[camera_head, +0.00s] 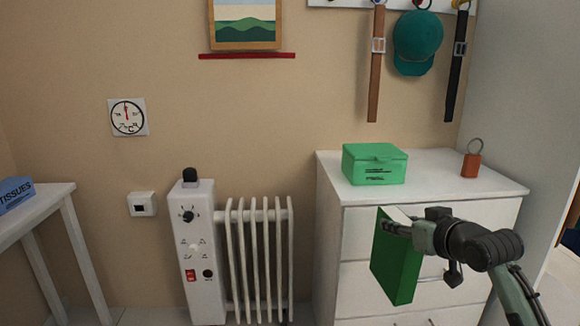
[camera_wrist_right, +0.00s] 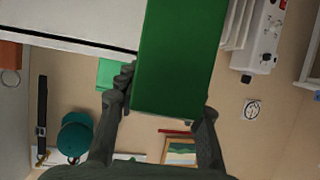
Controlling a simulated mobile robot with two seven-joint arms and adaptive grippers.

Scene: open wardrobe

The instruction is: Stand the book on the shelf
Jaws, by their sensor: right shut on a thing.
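The green book (camera_head: 396,262) is in front of the white chest of drawers in the head view, held up in the air and roughly upright, slightly tilted. My right gripper (camera_head: 398,228) is shut on its upper edge. In the right wrist view the book (camera_wrist_right: 180,55) lies between the two fingers of the gripper (camera_wrist_right: 165,102). My left gripper is in neither view.
The white chest of drawers (camera_head: 432,190) carries a green box (camera_head: 375,165) and an orange padlock-like object (camera_head: 471,165). A white radiator (camera_head: 255,260) stands left of it. Belts and a teal cap (camera_head: 417,42) hang above. A side table (camera_head: 35,212) holds a tissue box (camera_head: 14,193).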

